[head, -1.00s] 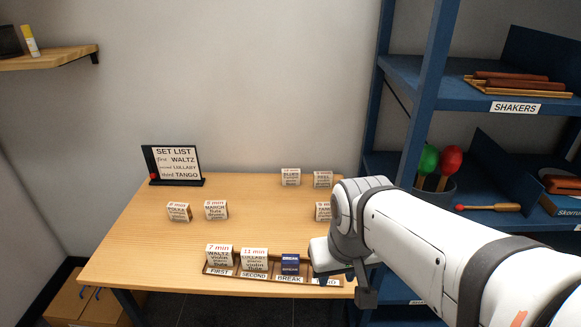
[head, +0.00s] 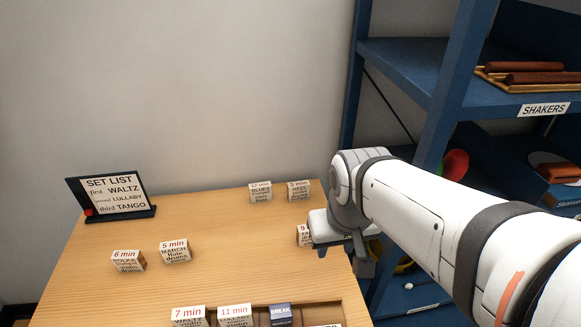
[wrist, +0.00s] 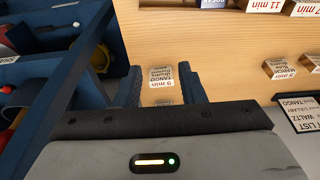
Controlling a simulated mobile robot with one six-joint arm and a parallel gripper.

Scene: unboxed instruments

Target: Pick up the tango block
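The tango block (head: 303,236), a small white block with a red "9 min" label, stands on the right side of the wooden table. In the wrist view the tango block (wrist: 161,76) shows upside down, between and just beyond the two dark fingers of my gripper (wrist: 162,90). The fingers are apart, with a gap on each side of the block, and I see no grip on it. Contact cannot be told.
A slotted tray (head: 340,311) at the table front holds the waltz (head: 188,316), lullaby (head: 235,314) and break (head: 280,314) blocks. Blues (head: 260,191) and reel (head: 299,190) blocks stand behind. Polka (head: 128,260) and march (head: 175,250) blocks are left. A blue shelf (head: 432,130) borders the right.

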